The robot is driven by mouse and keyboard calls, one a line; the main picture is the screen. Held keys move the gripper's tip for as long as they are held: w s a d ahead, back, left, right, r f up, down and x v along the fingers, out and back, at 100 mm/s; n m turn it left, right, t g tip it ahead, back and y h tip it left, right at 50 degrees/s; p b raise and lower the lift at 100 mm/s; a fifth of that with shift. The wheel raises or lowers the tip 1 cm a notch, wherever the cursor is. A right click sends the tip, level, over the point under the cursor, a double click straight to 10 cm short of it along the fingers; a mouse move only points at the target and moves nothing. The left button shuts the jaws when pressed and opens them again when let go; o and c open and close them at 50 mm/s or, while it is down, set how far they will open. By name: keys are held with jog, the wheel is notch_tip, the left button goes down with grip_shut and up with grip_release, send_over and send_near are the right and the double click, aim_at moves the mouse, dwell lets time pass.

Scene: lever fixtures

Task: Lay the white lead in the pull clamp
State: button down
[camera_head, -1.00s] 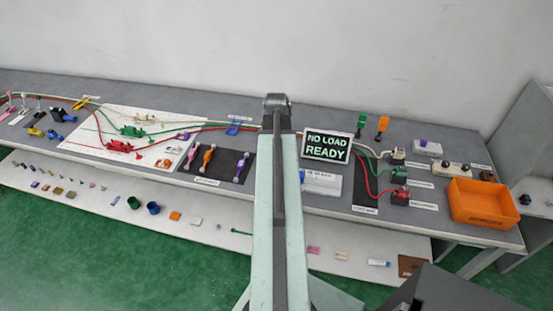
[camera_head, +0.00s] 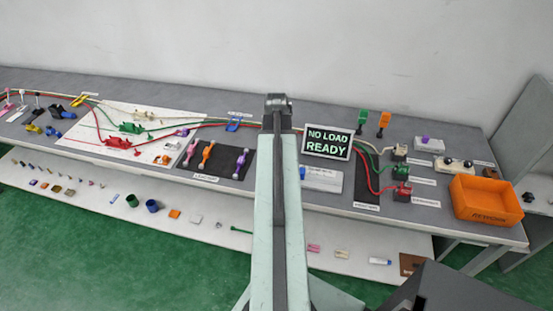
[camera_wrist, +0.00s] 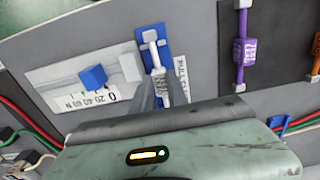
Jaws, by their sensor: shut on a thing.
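In the wrist view my gripper (camera_wrist: 158,88) is shut on the white lead (camera_wrist: 155,58). The lead's far end points away from me over the blue pull clamp (camera_wrist: 178,35). The clamp's "PULL CLAMP" label shows just right of the fingers. I cannot tell whether the lead touches the clamp or hangs above it. The fingers hide the lead's near part. In the head view my own arm hides the gripper, the lead and the clamp.
Left of the clamp is a scale plate with a blue slider (camera_wrist: 93,78). A purple lead (camera_wrist: 238,50) lies on the dark mat at right. The screen (camera_head: 327,143) reads "NO LOAD READY". An orange bin (camera_head: 487,200) stands at the table's right end.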

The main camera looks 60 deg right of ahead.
jog(key=shift+f, duration=0.1)
jog(key=shift+f+b, duration=0.55)
jog(key=shift+b, duration=0.05)
jog(key=c, duration=1.2)
grip_release()
jog(key=shift+c, duration=0.2)
jog(key=shift+o, duration=0.8)
jog(key=shift+s, duration=0.1)
jog(key=shift+c, duration=0.2)
